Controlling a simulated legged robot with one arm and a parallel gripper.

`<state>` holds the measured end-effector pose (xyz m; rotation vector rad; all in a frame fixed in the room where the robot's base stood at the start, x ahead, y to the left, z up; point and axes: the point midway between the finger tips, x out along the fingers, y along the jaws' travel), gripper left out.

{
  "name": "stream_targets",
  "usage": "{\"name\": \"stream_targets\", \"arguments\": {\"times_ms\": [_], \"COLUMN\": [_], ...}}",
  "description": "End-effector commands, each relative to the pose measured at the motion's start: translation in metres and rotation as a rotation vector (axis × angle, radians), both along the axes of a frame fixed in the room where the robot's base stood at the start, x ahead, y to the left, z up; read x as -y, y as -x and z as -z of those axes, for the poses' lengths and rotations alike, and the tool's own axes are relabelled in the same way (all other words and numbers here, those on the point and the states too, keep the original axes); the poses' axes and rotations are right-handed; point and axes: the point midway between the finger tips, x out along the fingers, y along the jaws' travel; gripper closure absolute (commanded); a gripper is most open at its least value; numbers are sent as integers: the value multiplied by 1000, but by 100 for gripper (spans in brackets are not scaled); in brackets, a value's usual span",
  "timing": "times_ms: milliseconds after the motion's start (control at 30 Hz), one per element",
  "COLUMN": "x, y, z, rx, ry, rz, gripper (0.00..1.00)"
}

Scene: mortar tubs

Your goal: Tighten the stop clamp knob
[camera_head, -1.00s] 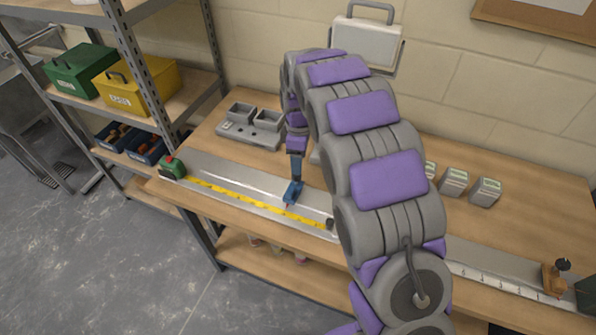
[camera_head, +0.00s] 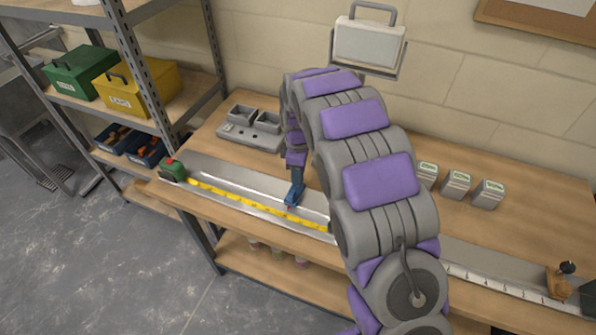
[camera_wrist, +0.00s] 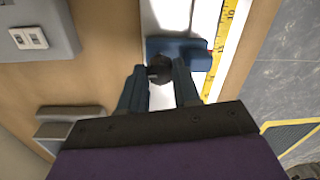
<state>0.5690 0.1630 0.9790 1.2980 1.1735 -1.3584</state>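A blue clamp block (camera_wrist: 180,52) sits on the pale rail beside the yellow tape in the wrist view. Its round dark knob (camera_wrist: 160,68) faces my gripper. My gripper (camera_wrist: 160,76) has one dark finger on each side of the knob at the tips. No clear gap shows there, but I cannot tell whether the fingers press on it. In the head view my gripper (camera_head: 295,184) is low over the rail, at a small blue shape (camera_head: 295,196); details there are too small to tell. My arm hides the middle of the rail (camera_head: 240,177).
A green tape measure (camera_head: 173,170) is at the rail's left end, its yellow tape (camera_head: 250,207) laid along the rail. A brown block with a black knob (camera_head: 560,283) stands at the right end. Grey tubs (camera_head: 252,125) and several small boxes (camera_head: 457,184) are at the back of the bench.

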Motion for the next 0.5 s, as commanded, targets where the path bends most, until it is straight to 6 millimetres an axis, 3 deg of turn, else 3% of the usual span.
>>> {"name": "stream_targets", "arguments": {"times_ms": [300,500], "x": [0,1], "y": [-1,-1], "z": [0,-1], "rx": [1,1], "ry": [-1,-1], "rz": [0,16], "gripper": [100,100]}}
